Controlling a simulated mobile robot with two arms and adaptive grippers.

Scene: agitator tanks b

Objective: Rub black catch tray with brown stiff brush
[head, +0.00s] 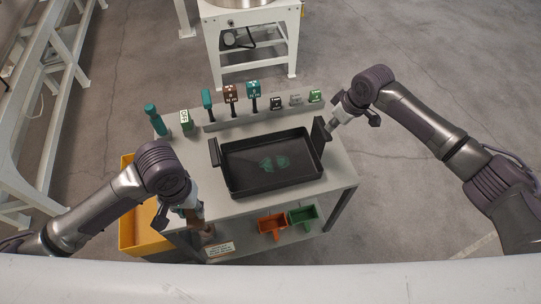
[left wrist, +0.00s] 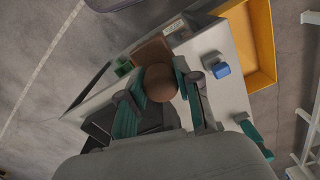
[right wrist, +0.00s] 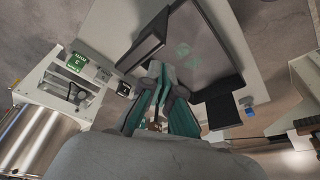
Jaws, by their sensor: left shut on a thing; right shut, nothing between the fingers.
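The black catch tray (head: 262,179) lies on the grey cart top, with two teal-green patches (head: 274,162) on its floor. It also shows in the right wrist view (right wrist: 205,65). My left gripper (head: 190,207) is at the cart's near left corner, left of the tray and apart from it. It is shut on the brown stiff brush (left wrist: 160,82), whose round brown end shows between the fingers in the left wrist view. Its bristles are not clear. My right gripper (head: 331,125) is shut and empty beside the tray's raised right end plate (head: 319,137); I cannot tell whether they touch.
A rack (head: 262,114) of brushes and colored blocks runs along the cart's back edge. A teal-handled tool (head: 155,120) stands at the back left. A yellow bin (head: 133,232) is beside the cart. Orange (head: 272,226) and green (head: 303,216) scoops lie below the tray's front.

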